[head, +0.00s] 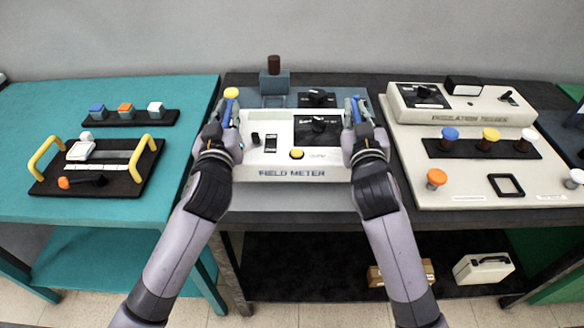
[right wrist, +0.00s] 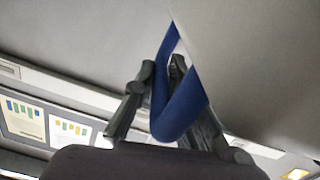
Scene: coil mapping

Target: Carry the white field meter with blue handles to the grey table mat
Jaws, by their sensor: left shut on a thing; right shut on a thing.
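The white field meter (head: 292,170) is in the middle of the head view, level, with a dark dial, a black knob and a yellow button on top. My left gripper (head: 229,112) is shut on its left blue handle. My right gripper (head: 355,112) is shut on the right handle; the right wrist view shows this blue handle (right wrist: 182,115) between the fingers. The grey mat (head: 290,200) shows as a strip along the table's front, below the meter. The meter covers the rest. I cannot tell whether the meter touches the mat or is held above it.
A cream insulation tester (head: 470,185) stands close on the right. A blue-grey panel (head: 275,99) with a brown-topped post and dark knob is behind the meter. A teal table (head: 120,205) at left bears a black tray with yellow handles (head: 110,180) and a block rack (head: 130,117).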

